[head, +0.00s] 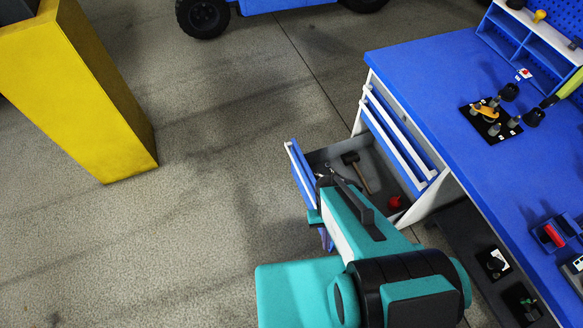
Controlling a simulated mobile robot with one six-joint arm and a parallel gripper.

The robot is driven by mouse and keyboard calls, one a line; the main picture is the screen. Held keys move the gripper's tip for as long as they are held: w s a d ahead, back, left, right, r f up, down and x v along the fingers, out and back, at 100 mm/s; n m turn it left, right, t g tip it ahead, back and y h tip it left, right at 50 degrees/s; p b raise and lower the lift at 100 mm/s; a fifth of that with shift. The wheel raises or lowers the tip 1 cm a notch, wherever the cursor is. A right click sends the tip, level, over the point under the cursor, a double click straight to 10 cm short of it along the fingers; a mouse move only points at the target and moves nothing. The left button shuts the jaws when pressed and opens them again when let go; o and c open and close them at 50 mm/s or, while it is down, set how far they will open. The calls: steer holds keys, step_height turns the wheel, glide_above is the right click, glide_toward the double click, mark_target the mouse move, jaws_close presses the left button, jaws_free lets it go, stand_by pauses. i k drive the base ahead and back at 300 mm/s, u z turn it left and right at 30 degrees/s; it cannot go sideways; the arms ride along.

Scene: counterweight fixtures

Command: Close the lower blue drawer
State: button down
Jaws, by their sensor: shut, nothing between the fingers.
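The lower blue drawer (301,174) is pulled out to the left from the blue-topped workbench in the head view. Its inside shows a hammer (356,172) and a small red item (395,202). My teal arm crosses over the near part of the drawer and hides it. My gripper (325,181) is the dark end of the arm, beside or above the drawer front; I cannot tell whether it touches. It is shut and empty, its fingers mostly hidden.
The upper drawer (398,140) sits above the lower one. The workbench top (425,75) holds a black plate with parts (491,121) and tools. Black fixtures stand on a low shelf at the right. A yellow pillar (80,90) stands left; the floor between is clear.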

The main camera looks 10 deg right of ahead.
mark_target(385, 182)
steer(key=u, duration=0.2)
steer(key=k, duration=0.75)
steer(key=u, duration=0.55)
steer(key=k, duration=0.6)
steer(key=u, duration=0.35)
steer(key=i, duration=1.2)
steer(key=u, duration=0.6)
